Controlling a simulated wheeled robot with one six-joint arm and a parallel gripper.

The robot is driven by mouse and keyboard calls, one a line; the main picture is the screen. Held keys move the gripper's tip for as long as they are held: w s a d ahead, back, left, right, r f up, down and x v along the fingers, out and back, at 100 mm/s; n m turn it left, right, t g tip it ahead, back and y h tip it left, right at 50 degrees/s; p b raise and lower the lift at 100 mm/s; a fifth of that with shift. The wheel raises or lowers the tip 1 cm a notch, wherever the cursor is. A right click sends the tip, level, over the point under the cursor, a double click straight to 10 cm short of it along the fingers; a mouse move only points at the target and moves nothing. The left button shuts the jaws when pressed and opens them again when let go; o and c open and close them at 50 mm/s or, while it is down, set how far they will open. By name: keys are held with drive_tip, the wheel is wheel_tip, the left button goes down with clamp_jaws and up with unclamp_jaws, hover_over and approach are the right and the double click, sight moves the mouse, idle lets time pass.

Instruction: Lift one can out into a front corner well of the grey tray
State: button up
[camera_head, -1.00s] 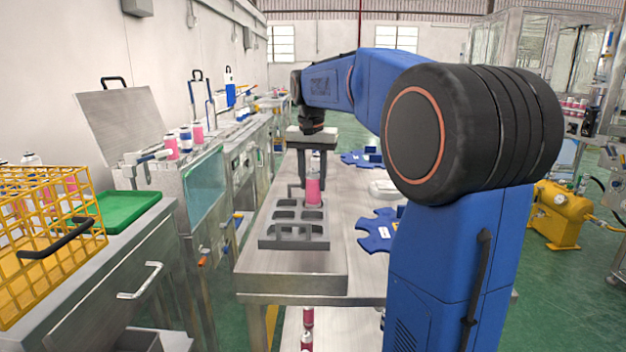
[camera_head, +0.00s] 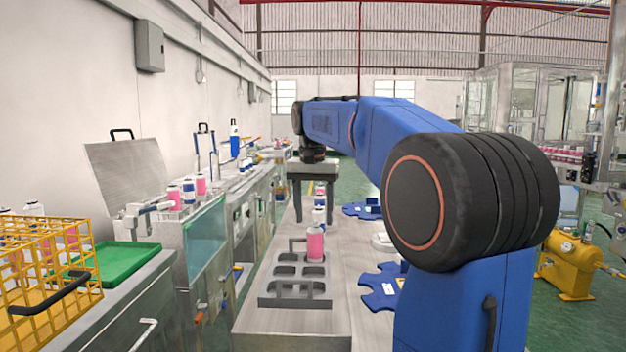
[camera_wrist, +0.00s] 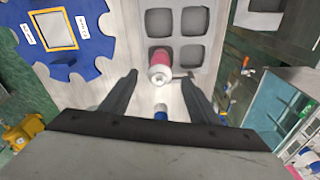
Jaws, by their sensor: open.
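A pink can with a pale top (camera_head: 315,245) stands upright at the far right corner of the grey tray (camera_head: 292,302). In the wrist view the can (camera_wrist: 160,66) shows at the tray's near left corner, its base hidden. The other wells in view look empty.
A blue notched plate (camera_head: 383,287) lies right of the tray, with another (camera_head: 362,210) farther back. A yellow wire crate (camera_head: 45,262) and a green tray (camera_head: 122,262) stand on the left bench. The table front (camera_head: 290,340) is clear.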

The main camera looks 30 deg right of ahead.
wheel_tip(320, 180, up, 11)
drive_tip(key=a, duration=0.1)
drive_tip(key=shift+s, duration=0.45)
drive_tip(key=shift+f, duration=0.15)
